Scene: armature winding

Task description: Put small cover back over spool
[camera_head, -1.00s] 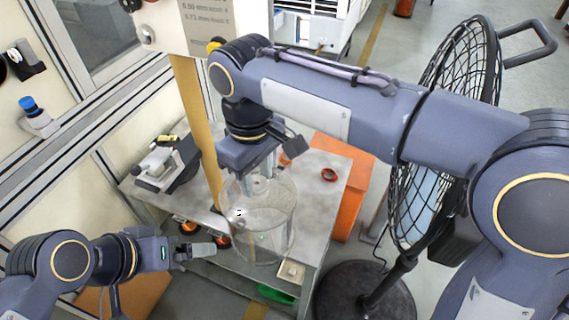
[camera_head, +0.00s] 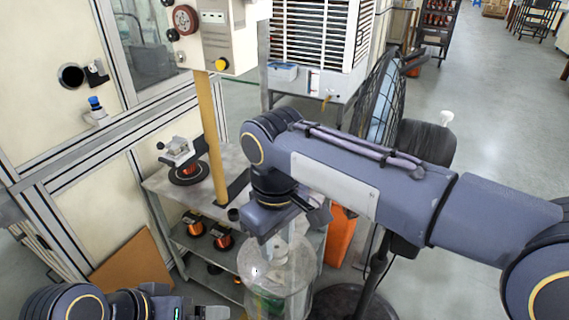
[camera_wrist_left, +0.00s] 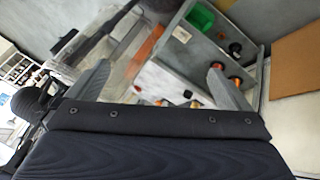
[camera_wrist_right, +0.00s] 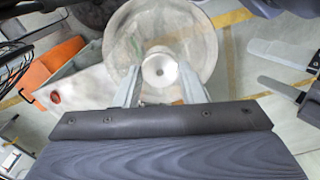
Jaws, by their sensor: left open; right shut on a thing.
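The small cover is a clear, see-through cylinder (camera_head: 275,278) at the lower middle of the head view. My right gripper (camera_head: 277,236) is shut on its top, and it hangs upright. The cover also fills the top of the right wrist view (camera_wrist_right: 188,42), between the fingers. In the head view it overlaps the table's right front part; I cannot tell whether it touches. A copper spool (camera_head: 189,168) sits on a black disc under a white clamp on the table, uncovered. My left gripper (camera_wrist_left: 158,82) is open and empty, low at the left of the head view.
A brown board (camera_head: 135,262) leans at left.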

